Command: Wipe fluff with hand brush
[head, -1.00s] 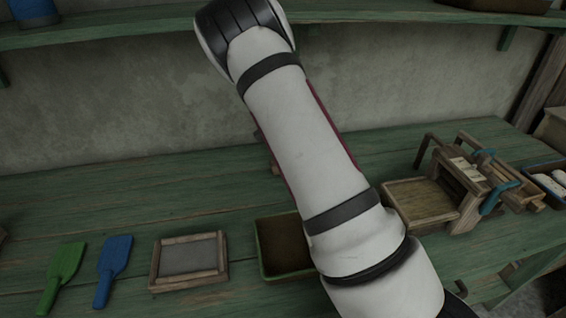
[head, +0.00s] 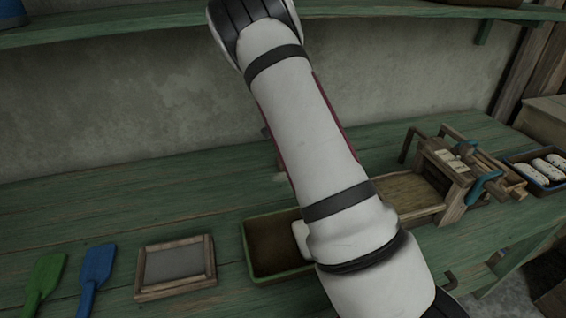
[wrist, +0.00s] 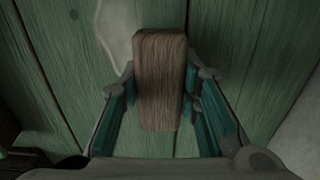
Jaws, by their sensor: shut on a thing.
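In the wrist view a brown wooden block (wrist: 160,70), which looks like the back of the hand brush, stands between the teal pads of my gripper (wrist: 163,108). My gripper is shut on it, over green planks. The brush's underside and any bristles are hidden. A pale, whitish patch (wrist: 108,28) lies on the planks beside the brush's upper left; I cannot tell whether it is fluff. In the head view my arm crosses the middle, and neither my gripper nor the brush can be made out.
On the green bench (head: 120,215) are a green paddle (head: 44,277), a blue paddle (head: 97,268), a framed screen (head: 175,264), and a brown tray (head: 270,245) with something white at its right. The wooden loom (head: 445,178) and a tray of white rolls (head: 540,168) stand right.

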